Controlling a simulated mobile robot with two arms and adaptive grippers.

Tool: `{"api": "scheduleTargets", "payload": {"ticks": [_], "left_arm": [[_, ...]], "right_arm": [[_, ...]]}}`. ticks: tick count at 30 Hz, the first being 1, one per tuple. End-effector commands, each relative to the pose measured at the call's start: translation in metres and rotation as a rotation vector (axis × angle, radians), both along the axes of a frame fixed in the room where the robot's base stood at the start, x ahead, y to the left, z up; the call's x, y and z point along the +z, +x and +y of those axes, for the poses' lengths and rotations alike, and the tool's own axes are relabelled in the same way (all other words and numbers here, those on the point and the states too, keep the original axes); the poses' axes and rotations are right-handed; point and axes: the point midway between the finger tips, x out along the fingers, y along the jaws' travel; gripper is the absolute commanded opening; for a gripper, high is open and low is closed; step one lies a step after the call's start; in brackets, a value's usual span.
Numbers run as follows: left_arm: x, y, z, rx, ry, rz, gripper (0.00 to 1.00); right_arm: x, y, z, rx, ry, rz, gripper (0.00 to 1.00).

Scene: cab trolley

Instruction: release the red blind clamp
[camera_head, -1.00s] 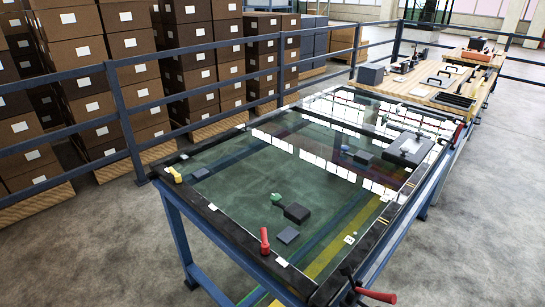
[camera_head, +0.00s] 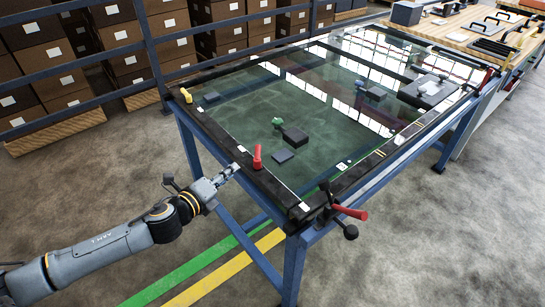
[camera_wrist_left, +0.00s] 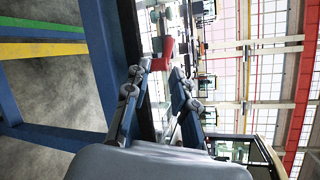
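A red upright handle (camera_head: 257,157) stands on the near black edge of the glass-topped table (camera_head: 230,143). A second red lever (camera_head: 350,212) with black knobs is at the table's near right corner. I cannot tell from looks alone which is the blind clamp. My left gripper (camera_head: 232,168) is just left of the upright handle, pointing at it and apart from it. In the left wrist view its two fingers (camera_wrist_left: 161,70) are spread, with the red handle (camera_wrist_left: 162,52) beyond and between their tips. My right gripper is not in view.
A yellow handle (camera_head: 187,95) sits at the table's left corner. A blue railing (camera_head: 154,50) and stacked boxes stand behind. The floor at right (camera_head: 460,235) is clear.

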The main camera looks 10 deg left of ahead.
Motion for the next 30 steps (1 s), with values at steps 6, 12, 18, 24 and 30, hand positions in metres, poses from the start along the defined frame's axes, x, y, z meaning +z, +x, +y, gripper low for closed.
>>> {"api": "scheduleTargets", "payload": {"ticks": [6, 12, 18, 24, 30], "left_arm": [[0.013, 0.008, -0.010, -0.031, 0.038, -0.035, 0.25], [0.005, 0.044, -0.022, -0.029, 0.033, -0.034, 0.25], [-0.005, 0.084, -0.034, -0.031, 0.032, -0.033, 0.25], [-0.013, 0.113, -0.043, -0.030, 0.032, -0.032, 0.25], [-0.016, 0.125, -0.047, -0.031, 0.033, -0.032, 0.25]], "right_arm": [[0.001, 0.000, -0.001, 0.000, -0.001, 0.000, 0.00], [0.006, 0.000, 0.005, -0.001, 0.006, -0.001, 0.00], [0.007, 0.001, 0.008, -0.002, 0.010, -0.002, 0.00], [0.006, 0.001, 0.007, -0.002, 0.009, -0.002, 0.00], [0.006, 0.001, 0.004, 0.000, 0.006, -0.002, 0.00]]}}
